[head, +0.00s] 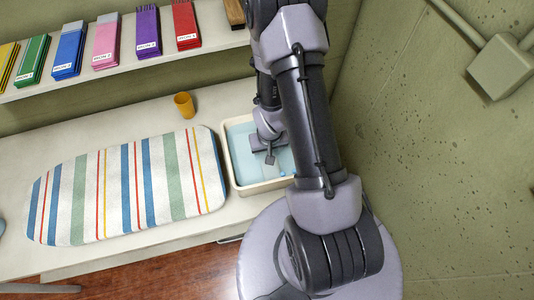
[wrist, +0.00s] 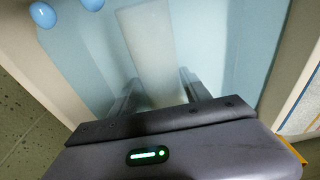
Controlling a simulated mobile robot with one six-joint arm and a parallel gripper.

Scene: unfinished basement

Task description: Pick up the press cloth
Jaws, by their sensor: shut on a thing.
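My gripper (head: 270,158) is down inside a cream tray (head: 236,178) with a pale blue inside, on the counter. In the wrist view, its two dark fingers (wrist: 160,92) stand on either side of a pale, whitish flat strip (wrist: 150,45), which looks like the press cloth. The gripper is shut on it, low over the tray's blue floor. The cloth's near end is hidden behind the gripper body. In the head view, my arm and gripper cover most of it.
Rounded blue things (wrist: 44,14) lie in one tray corner. A striped ironing board (head: 125,185) lies left of the tray, with an orange cup (head: 184,105) behind. A shelf of coloured packets (head: 105,40) runs above. A green wall (head: 430,150) stands close on the right.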

